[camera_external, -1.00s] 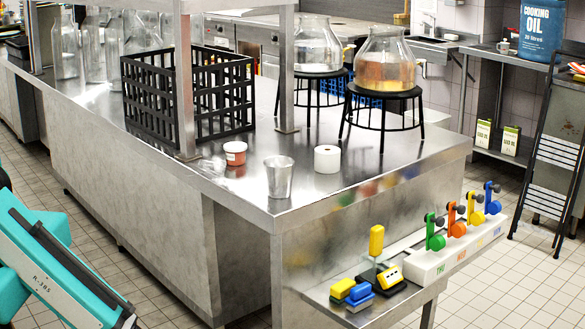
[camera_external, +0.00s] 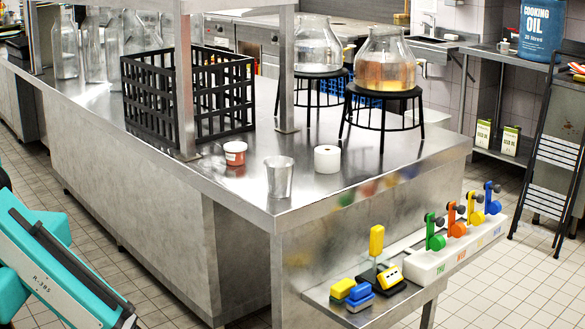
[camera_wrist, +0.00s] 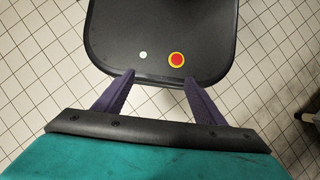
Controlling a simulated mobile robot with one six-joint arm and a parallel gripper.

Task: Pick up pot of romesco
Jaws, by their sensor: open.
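A small red pot with a pale top (camera_external: 235,153), which looks like the pot of romesco, stands upright on the steel counter (camera_external: 225,182) near its front edge. The pot is not in the wrist view. In the external view only part of my teal arm shows at lower left, well away from the pot.
Glass jars stand on black stools (camera_external: 383,95). Tiled floor lies before the counter.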

